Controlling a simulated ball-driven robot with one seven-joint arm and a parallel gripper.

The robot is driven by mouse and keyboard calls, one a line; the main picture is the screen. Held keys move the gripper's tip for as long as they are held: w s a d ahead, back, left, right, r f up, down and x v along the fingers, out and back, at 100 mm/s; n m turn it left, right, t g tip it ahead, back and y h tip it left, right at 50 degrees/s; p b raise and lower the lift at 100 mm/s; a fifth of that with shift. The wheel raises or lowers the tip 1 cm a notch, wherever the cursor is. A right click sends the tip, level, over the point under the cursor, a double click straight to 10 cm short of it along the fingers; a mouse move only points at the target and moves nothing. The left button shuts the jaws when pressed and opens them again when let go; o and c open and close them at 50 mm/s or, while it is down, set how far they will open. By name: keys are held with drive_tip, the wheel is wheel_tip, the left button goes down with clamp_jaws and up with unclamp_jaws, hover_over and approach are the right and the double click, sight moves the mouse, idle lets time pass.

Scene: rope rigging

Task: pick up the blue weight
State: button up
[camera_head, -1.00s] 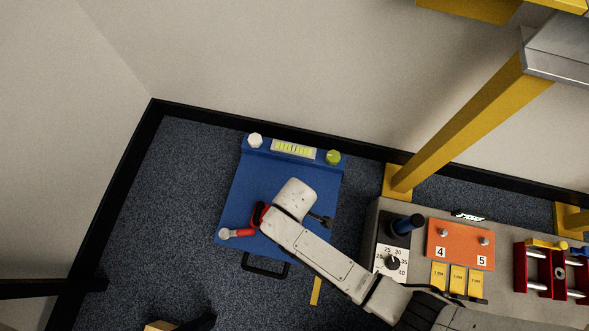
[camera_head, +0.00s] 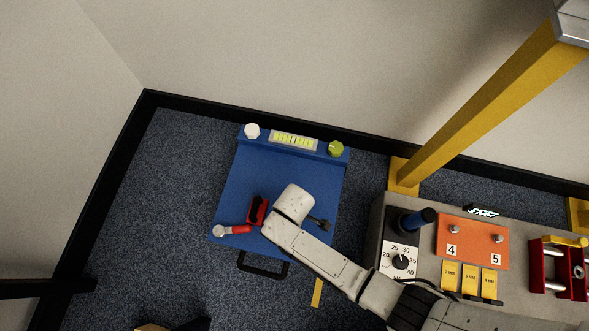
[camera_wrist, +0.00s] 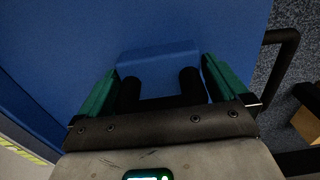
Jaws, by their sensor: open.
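In the wrist view a blue block (camera_wrist: 158,57), which looks like the blue weight, lies against the darker blue surface of a panel (camera_wrist: 215,25). It shows just beyond and between the fingers of my gripper (camera_wrist: 160,82). My gripper is open, with a green-and-black finger on either side and nothing clearly held. The near part of the block is hidden behind my gripper, so I cannot tell whether the fingers touch it. In the head view my arm covers the block and the gripper above the blue panel (camera_head: 235,185).
On the panel are a red bracket (camera_head: 257,210), a red-handled lever (camera_head: 232,231), a white knob (camera_head: 252,131), a green knob (camera_head: 336,149) and a level strip (camera_head: 294,140). A black handle (camera_head: 262,268) is at its front edge. A grey bench (camera_head: 378,225) stands right.

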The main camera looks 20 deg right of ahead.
drive_tip(key=shift+f, duration=0.1)
drive_tip(key=c, duration=1.7)
drive_tip(key=shift+w, duration=0.1)
